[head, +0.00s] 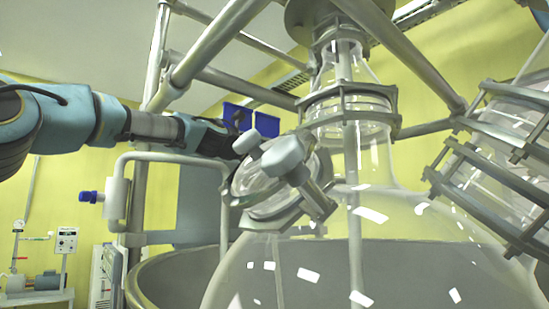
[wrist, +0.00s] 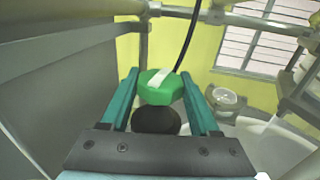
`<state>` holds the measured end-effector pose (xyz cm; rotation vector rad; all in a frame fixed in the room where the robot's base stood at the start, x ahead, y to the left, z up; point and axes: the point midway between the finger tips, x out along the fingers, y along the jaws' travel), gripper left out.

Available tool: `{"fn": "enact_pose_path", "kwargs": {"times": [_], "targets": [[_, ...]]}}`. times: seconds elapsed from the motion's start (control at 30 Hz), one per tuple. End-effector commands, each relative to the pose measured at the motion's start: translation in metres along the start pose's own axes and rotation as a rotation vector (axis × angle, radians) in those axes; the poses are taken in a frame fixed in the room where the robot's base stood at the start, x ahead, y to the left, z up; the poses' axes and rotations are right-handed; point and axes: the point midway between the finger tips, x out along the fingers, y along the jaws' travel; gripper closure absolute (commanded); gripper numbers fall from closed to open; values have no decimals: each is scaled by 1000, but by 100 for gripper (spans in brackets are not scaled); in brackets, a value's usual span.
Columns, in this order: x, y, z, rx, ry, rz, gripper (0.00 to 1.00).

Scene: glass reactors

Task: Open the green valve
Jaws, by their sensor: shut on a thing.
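The green valve (wrist: 150,93) has a green handle with a pale stripe across its top. It sits between the two teal fingers of my gripper (wrist: 158,78) in the wrist view. The fingers are shut on the handle, one on each side. A dark round part (wrist: 156,121) lies just below the handle, nearer the palm. In the head view my arm reaches in from the left, and its end is close to the glass flask's side neck. I cannot make out the green handle in the head view.
A large glass flask (head: 345,240) stands in a metal vessel (head: 175,285), with a grey clamp and knob (head: 284,156) on its side neck. Metal frame bars surround it. A black cable (wrist: 188,38) runs above the valve. A grey panel (wrist: 60,85) is at left in the wrist view.

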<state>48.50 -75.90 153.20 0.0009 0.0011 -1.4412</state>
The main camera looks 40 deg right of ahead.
Motion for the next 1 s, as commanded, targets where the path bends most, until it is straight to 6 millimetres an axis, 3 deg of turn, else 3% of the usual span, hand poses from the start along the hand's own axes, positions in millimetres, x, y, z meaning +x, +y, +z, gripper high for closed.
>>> {"fn": "enact_pose_path", "kwargs": {"times": [0.1,0.13,0.3,0.57,1.0], "targets": [[0,1,1,-2,-2,2,87],[0,1,1,-2,-2,2,35],[0,1,1,-2,-2,0,18],[0,1,0,-3,-1,-14,18],[1,1,6,-3,0,-366,18]]}}
